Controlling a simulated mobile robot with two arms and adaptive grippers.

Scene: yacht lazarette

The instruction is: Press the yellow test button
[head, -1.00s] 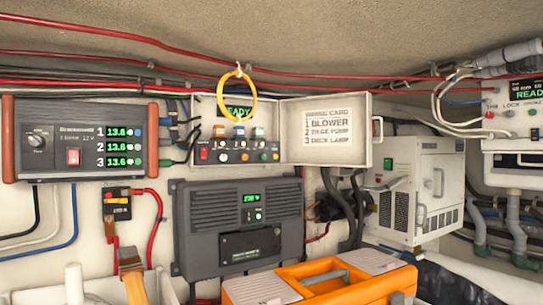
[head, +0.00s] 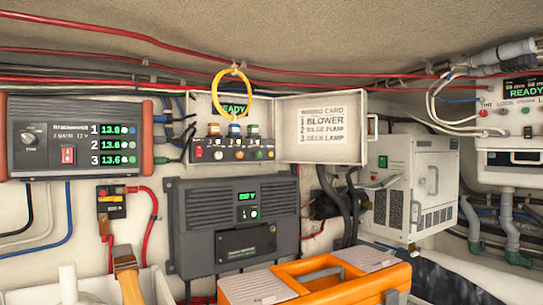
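No gripper of mine shows in the head view. An open control box (head: 205,107) hangs on the wall near the centre, with a lit green READY display (head: 234,109). I cannot tell for sure which is the yellow test button. A yellow ring (head: 217,94) hangs in front of the box and partly crosses its display.
The box's lid (head: 321,129) stands open to the right. A grey charger (head: 237,222) is below, with an orange toolbox (head: 340,290) in front at the bottom. A wooden handle (head: 129,283) stands lower left. A white unit (head: 405,190) and another READY panel (head: 520,95) are right.

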